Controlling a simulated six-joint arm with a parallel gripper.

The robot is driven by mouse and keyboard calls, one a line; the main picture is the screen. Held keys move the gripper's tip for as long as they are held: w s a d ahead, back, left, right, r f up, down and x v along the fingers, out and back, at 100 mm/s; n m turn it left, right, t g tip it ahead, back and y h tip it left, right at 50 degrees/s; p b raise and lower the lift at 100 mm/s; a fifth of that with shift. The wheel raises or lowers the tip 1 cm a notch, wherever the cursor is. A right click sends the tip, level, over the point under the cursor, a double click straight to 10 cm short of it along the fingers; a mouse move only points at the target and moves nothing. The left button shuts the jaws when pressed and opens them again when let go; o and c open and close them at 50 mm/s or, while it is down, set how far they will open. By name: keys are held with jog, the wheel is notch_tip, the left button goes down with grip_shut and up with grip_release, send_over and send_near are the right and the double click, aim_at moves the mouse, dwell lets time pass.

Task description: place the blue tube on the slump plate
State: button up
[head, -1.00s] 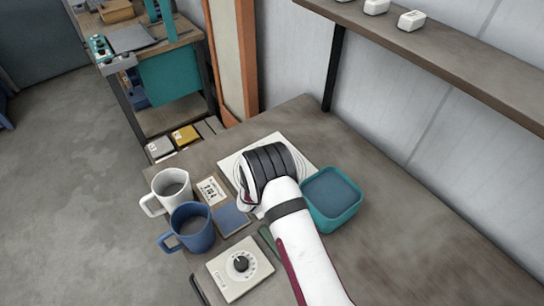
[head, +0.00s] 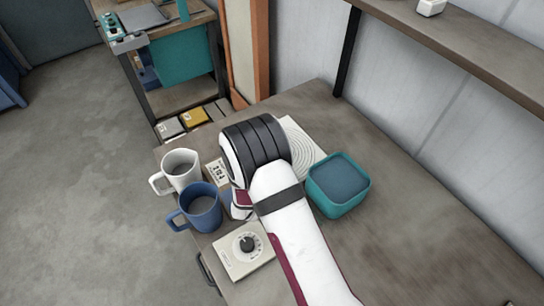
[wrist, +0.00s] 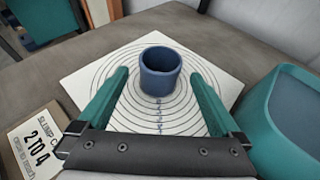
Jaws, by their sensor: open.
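The blue tube (wrist: 160,71) stands upright on the slump plate (wrist: 84,76), near the middle of its printed rings, in the wrist view. My gripper (wrist: 162,82) is open, with its two teal fingers apart on either side, nearer the camera than the tube and not visibly touching it. In the head view my arm hides the tube and much of the slump plate (head: 302,138); the gripper fingers are hidden there too.
A teal container (head: 338,185) stands right of the plate. A white mug (head: 180,170) and a blue mug (head: 201,210) stand at the left table edge. A dial box (head: 244,250) lies in front, and a "2 TO 4" card (wrist: 38,140) lies left of the plate.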

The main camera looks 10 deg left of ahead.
jog(key=shift+v, duration=1.55)
jog(key=s+d+r+m+g+h, duration=0.1)
jog(key=d+r+m+h, duration=0.4)
jog(key=d, duration=0.3)
jog(key=d+r+m+g+h, duration=0.2)
jog(key=d+r+m+h, duration=0.1)
jog(key=d+r+m, duration=0.5)
jog(key=s+d+r+m+g+h, duration=0.2)
jog(key=s+d+m+g, duration=0.4)
jog(key=d, duration=0.3)
jog(key=s+d+m+g+y, duration=0.2)
jog(key=s+m+g+y, duration=0.4)
jog(key=s+m, duration=1.05)
jog(key=s+a+r+m+t+y, duration=0.1)
jog(key=s+a+m+y, duration=0.4)
jog(key=s+a, duration=0.3)
jog(key=shift+a+r+y, duration=0.3)
jog(key=shift+a+y, duration=0.6)
jog(key=shift+a, duration=0.15)
